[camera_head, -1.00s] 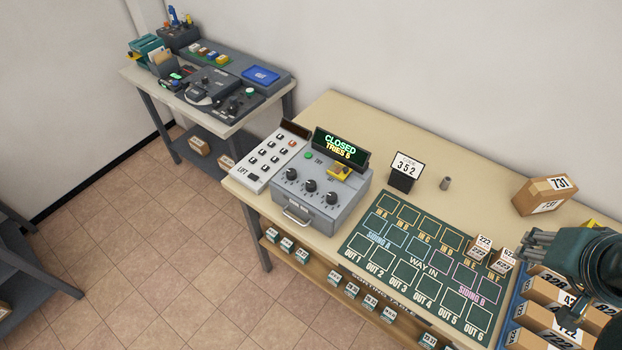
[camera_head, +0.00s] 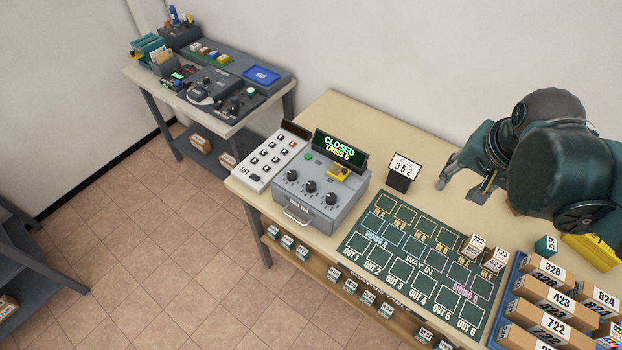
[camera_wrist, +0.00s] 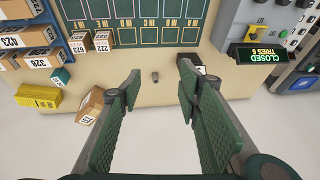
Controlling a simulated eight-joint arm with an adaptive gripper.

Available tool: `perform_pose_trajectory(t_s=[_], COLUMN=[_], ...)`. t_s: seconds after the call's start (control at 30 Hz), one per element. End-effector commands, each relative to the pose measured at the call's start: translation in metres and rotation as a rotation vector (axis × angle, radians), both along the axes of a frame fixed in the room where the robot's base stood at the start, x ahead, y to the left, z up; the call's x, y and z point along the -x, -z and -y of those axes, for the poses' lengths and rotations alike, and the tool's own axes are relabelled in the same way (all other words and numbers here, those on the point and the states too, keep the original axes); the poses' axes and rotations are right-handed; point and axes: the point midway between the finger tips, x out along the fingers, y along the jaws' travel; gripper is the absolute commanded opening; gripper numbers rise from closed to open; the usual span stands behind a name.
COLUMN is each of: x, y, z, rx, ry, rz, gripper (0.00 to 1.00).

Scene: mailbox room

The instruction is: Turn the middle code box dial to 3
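The grey code box (camera_head: 318,200) stands on the table with three black dials in a row on its front. The middle dial (camera_head: 310,186) is small in the head view and its setting is too small to read. The display (camera_head: 340,149) on top reads CLOSED, TRIES 5. My gripper (camera_head: 462,187) is above the back right of the table, well apart from the code box. In the wrist view my gripper (camera_wrist: 157,85) has its fingers wide apart with nothing between them. The box (camera_wrist: 275,25) shows at upper right there.
A white keypad (camera_head: 270,155) adjoins the box's left side. The green sorting board (camera_head: 418,262) and a blue tray of parcels (camera_head: 494,328) lie to the right. A second table (camera_head: 215,100) is at back left.

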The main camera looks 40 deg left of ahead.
Motion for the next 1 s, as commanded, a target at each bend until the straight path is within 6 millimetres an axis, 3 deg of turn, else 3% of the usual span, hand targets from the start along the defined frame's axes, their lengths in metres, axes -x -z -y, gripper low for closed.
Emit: perform_pose_trajectory(t_s=[0.53,1.0], x=[-0.008,0.015], y=[0.021,0.058], z=[-0.129,-0.242], rx=[0.013,0.057], ry=[-0.012,-0.011], rz=[-0.132,-0.231], gripper=[0.34,0.34])
